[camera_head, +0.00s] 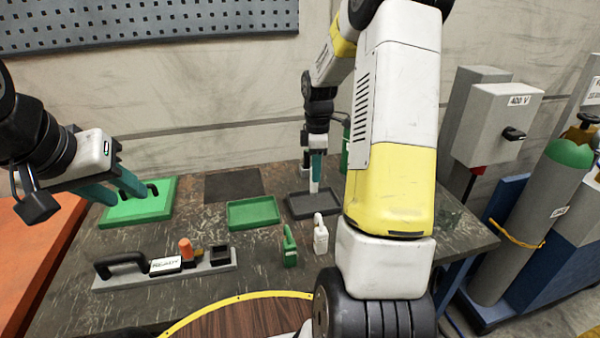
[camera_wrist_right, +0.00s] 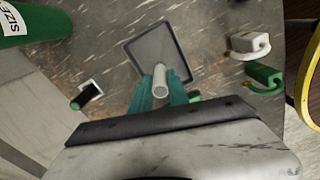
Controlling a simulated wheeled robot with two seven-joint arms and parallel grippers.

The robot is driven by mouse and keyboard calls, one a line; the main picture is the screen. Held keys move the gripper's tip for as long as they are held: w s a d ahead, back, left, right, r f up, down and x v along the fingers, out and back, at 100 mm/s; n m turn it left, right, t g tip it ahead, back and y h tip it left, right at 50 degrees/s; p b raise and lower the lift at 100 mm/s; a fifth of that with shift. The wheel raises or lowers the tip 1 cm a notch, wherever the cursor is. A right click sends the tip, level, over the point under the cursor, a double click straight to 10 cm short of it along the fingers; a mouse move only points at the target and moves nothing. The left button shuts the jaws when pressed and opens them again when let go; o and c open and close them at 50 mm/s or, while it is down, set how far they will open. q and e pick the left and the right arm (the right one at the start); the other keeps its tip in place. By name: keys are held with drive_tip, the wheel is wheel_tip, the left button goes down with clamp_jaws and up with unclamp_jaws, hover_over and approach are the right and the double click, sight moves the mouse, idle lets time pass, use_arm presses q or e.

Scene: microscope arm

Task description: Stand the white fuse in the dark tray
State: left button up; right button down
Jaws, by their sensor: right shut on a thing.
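The white fuse (camera_head: 314,187) is a slim upright cylinder held in my right gripper (camera_head: 315,163), which is shut on it. The dark tray (camera_head: 303,213) lies directly below. In the right wrist view the fuse (camera_wrist_right: 160,76) shows end-on between the teal fingertips (camera_wrist_right: 160,88), over the near part of the tray (camera_wrist_right: 160,45). I cannot tell whether the fuse's lower end touches the tray floor. The tray looks otherwise empty. My left gripper (camera_head: 130,198) is open, its fingers apart over the bright green board (camera_head: 155,208).
A green tray (camera_head: 253,225) stands left of the dark tray. A green padlock-like piece (camera_head: 290,250) and a white one (camera_head: 320,240) stand in front. A grey base with a black handle (camera_head: 125,262) lies front left. A dark mat (camera_head: 233,184) lies behind.

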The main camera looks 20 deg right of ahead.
sight(315, 194)
drive_tip(key=shift+f, duration=1.95)
drive_tip(key=shift+f, duration=0.15)
drive_tip(key=c, duration=1.3)
unclamp_jaws()
